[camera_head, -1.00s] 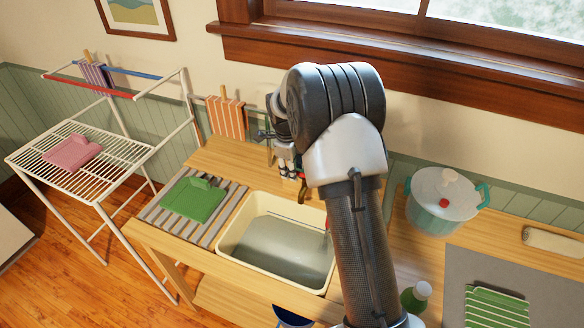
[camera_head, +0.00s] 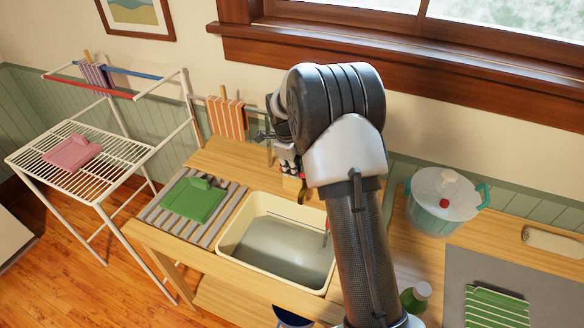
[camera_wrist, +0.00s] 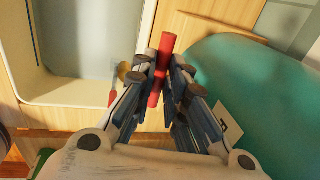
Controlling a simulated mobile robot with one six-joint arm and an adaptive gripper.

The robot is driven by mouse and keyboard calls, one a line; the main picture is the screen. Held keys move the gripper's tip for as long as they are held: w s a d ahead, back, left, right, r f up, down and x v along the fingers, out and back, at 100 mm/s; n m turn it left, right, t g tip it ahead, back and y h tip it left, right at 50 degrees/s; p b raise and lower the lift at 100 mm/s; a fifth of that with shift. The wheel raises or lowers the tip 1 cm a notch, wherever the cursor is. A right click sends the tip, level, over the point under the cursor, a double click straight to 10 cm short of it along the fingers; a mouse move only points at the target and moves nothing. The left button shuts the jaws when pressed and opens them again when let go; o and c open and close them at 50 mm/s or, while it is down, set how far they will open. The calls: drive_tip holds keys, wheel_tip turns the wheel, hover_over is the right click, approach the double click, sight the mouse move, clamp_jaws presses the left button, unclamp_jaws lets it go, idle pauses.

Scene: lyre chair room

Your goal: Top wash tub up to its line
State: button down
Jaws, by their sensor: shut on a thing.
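The cream wash tub (camera_head: 228,258) is set into the wooden counter and holds greyish water (camera_head: 275,250). A thin dark line runs along its inner wall above the water; part of the tub is hidden behind my arm. The tub (camera_wrist: 50,99) also fills the upper left of the wrist view. My gripper (camera_wrist: 161,66) is shut on a red rod-like handle (camera_wrist: 167,42), beside the tub's right edge. What the handle belongs to is unclear. In the head view my gripper (camera_head: 291,166) is partly hidden, above the counter behind the tub.
A large teal rounded body (camera_wrist: 255,95) is close right of my gripper. A slatted rack with a green cloth (camera_head: 195,200) lies left of the tub. A pot with teal handles (camera_head: 445,205) and a green bottle (camera_head: 416,297) stand to the right. A drying rack (camera_head: 95,175) stands far left.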

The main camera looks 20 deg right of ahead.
drive_tip(key=shift+s+a+n+y, duration=0.15)
drive_tip(key=shift+s+n, duration=0.15)
drive_tip(key=shift+n, duration=0.6)
drive_tip(key=shift+s+a+n+y, duration=0.15)
drive_tip(key=shift+s+n, duration=0.15)
drive_tip(key=shift+n, duration=0.6)
drive_tip(key=c, duration=1.6)
unclamp_jaws()
drive_tip(key=shift+r, duration=0.15)
wheel_tip(320, 180, up, 12)
drive_tip(key=s+a, duration=0.1)
drive_tip(key=s, duration=0.1)
drive_tip(key=shift+f, duration=0.25)
idle(3.1)
